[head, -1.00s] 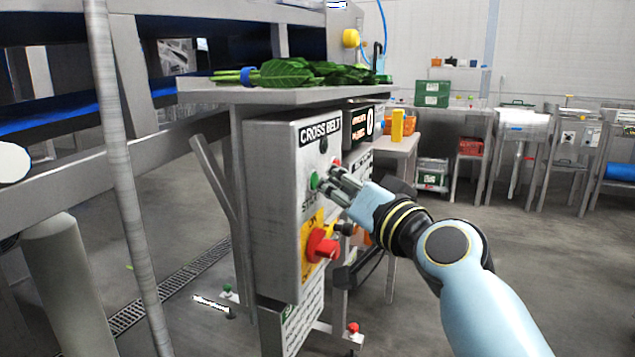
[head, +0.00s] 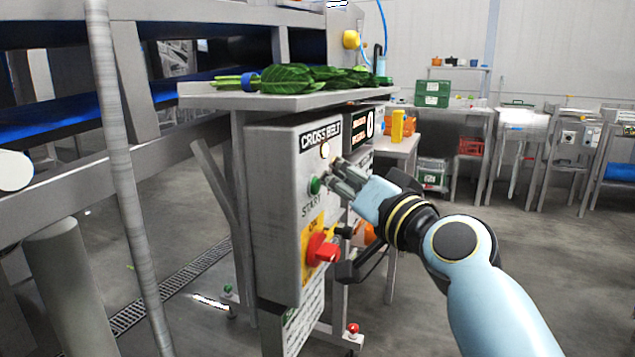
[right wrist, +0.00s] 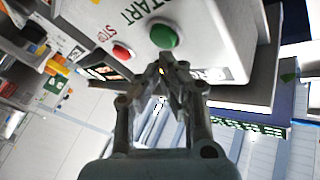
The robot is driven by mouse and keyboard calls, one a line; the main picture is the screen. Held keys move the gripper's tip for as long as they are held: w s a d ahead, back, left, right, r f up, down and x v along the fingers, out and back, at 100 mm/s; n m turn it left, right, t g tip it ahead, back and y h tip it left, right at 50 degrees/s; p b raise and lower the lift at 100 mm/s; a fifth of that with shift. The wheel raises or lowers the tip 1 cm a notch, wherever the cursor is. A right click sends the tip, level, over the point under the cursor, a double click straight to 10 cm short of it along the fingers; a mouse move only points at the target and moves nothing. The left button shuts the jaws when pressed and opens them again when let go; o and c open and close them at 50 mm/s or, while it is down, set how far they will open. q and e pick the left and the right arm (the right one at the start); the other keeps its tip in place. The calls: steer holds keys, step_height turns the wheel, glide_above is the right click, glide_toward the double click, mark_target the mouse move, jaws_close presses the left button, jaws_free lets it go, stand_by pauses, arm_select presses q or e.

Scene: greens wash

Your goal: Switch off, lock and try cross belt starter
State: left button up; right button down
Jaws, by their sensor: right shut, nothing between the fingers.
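The grey cross belt starter box (head: 275,210) stands under the steel table in the head view. Its green START button (head: 315,185) is clear of the fingers; the wrist view shows it (right wrist: 164,36) beside the red STOP button (right wrist: 122,52). The lamp (head: 325,150) under the CROSS BELT label looks pale and lit. A red rotary switch (head: 322,248) sits on a yellow plate (head: 309,232) below. My right gripper (head: 336,173) is shut and empty at the panel face, right of START; it also shows in the wrist view (right wrist: 163,75). Contact cannot be told. My left gripper is out of view.
Leafy greens (head: 290,78) lie on the steel table top (head: 225,97) above the box. A steel post (head: 125,180) and blue conveyor (head: 50,122) stand at the left. Side tables with crates line the back right. The floor at right is open.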

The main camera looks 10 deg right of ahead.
steer(key=shift+s+d+f, duration=0.1)
steer(key=shift+d, duration=0.1)
steer(key=s+d, duration=0.1)
steer(key=d, duration=0.1)
steer(key=s+d, duration=0.1)
steer(key=d, duration=0.1)
steer(key=shift+s, duration=0.35)
stand_by(0.5)
